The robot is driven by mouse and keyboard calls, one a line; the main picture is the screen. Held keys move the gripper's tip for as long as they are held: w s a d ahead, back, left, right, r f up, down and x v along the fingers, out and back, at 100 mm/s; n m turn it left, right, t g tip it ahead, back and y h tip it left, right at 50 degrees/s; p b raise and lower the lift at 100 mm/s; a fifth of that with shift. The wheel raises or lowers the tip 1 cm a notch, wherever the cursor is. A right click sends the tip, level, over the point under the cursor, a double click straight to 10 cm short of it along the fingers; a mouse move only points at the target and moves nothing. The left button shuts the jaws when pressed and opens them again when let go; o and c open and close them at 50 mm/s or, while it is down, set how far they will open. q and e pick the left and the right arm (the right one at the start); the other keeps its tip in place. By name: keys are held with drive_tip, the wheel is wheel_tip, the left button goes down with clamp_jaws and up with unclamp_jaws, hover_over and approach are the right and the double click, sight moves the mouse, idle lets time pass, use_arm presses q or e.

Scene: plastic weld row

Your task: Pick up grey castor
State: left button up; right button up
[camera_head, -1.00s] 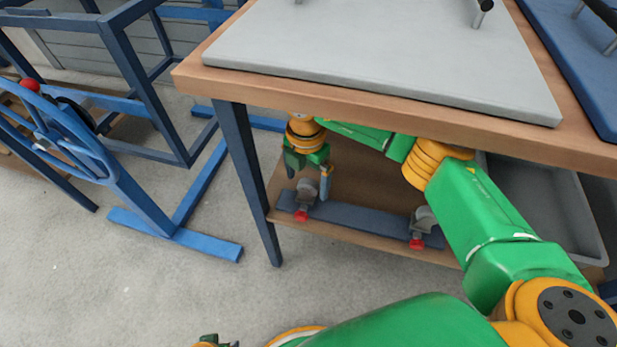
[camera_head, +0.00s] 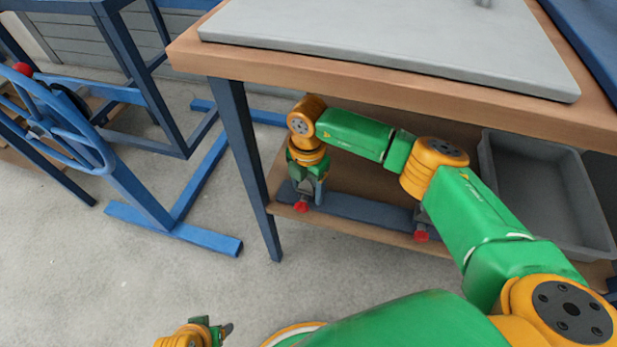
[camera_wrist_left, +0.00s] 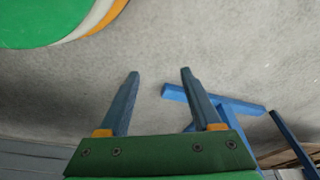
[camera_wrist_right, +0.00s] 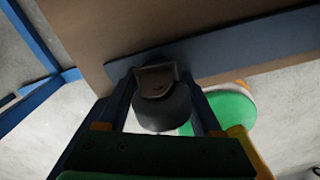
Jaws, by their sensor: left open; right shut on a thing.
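The left grey castor stands at the left end of a blue bar (camera_head: 352,206) on the lower shelf; its red tab (camera_head: 301,206) shows in the head view, the rest mostly hidden. My right gripper (camera_head: 307,193) reaches down under the table and is shut on this castor. In the right wrist view the castor's grey wheel and bracket (camera_wrist_right: 160,98) sit between the fingers of the right gripper (camera_wrist_right: 158,82). A second castor with a red tab (camera_head: 421,236) is farther right, partly behind my arm. My left gripper (camera_wrist_left: 160,74) is open and empty above the floor.
The wooden table (camera_head: 400,85) lies over my right forearm, with a dark leg (camera_head: 246,165) left of the gripper. A grey bin (camera_head: 590,205) stands right on the shelf. A blue frame (camera_head: 175,232) stands on the floor at left.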

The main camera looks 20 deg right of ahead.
clamp_jaws()
drive_tip(key=shift+r, duration=0.15)
